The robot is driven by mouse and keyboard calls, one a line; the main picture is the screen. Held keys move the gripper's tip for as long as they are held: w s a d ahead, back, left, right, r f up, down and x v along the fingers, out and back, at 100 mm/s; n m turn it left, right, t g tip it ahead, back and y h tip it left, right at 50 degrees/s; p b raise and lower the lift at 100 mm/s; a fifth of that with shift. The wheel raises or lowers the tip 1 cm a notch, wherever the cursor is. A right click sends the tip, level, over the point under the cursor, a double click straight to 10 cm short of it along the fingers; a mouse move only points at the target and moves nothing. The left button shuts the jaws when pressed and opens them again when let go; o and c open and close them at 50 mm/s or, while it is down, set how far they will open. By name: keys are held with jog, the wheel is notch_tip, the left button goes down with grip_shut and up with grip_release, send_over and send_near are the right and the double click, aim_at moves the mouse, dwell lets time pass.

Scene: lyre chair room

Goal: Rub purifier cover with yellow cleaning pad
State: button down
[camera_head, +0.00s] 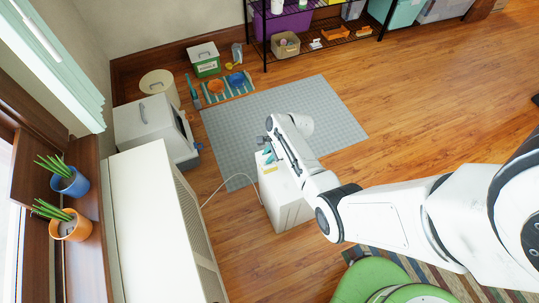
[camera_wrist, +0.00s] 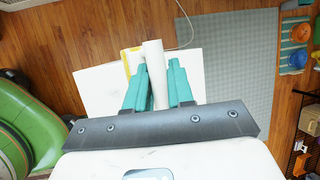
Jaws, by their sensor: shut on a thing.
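The purifier (camera_head: 288,203) is a white box on the floor, and its pale top cover also shows in the wrist view (camera_wrist: 100,90). My gripper (camera_head: 266,157) is low at this top, with teal fingers. In the wrist view my gripper (camera_wrist: 157,63) is shut on a white bar-like thing (camera_wrist: 154,75), which stands between the fingers. A yellow strip, apparently the cleaning pad (camera_wrist: 127,62), shows left of the fingers, and also in the head view (camera_head: 270,170) at the purifier's top. I cannot tell whether the strip joins the white thing or touches the cover.
A pale cord (camera_head: 215,190) runs from the purifier to a long white cabinet (camera_head: 160,235) at left. A grey mat (camera_head: 240,125) lies behind. A shelf rack (camera_head: 335,38) stands at the back.

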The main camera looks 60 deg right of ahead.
notch_tip(320, 180, up, 3)
jog(key=p, duration=0.3)
dwell(0.7)
